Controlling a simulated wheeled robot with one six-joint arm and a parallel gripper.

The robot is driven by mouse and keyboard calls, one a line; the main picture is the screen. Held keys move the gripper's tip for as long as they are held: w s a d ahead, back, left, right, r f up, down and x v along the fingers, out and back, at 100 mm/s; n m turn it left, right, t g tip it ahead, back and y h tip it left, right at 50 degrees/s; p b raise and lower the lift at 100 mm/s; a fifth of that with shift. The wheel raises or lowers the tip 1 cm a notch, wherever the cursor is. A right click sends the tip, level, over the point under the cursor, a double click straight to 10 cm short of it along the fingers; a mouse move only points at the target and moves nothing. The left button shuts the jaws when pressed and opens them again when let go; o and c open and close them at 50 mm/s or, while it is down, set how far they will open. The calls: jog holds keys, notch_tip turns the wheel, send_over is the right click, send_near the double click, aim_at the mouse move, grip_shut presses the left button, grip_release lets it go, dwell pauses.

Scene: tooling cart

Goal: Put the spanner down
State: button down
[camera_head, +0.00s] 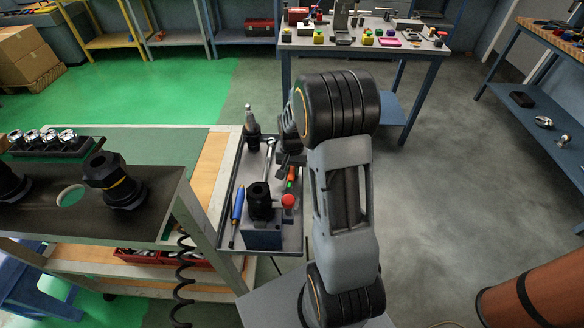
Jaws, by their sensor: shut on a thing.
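The spanner (270,148), a slim chrome tool, shows over the grey tray (237,177) at the side of the cart. Its upper end points away from me, and its lower end runs down towards the black holder. My gripper (281,161) is just to the right of it, low over the tray and partly hidden by my own arm. The jaws are small and dark here; they are shut on the spanner. I cannot tell whether the spanner touches the tray floor.
In the tray are a blue-handled tool (238,204), a black tool holder (260,203), a red-topped item (288,201), an orange-and-green screwdriver (291,178) and a dark upright tool (252,130). The cart's rack with black holders (115,180) stands left.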

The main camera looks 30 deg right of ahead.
jog(key=c, duration=0.8)
grip_release()
jog(key=shift+c, duration=0.2)
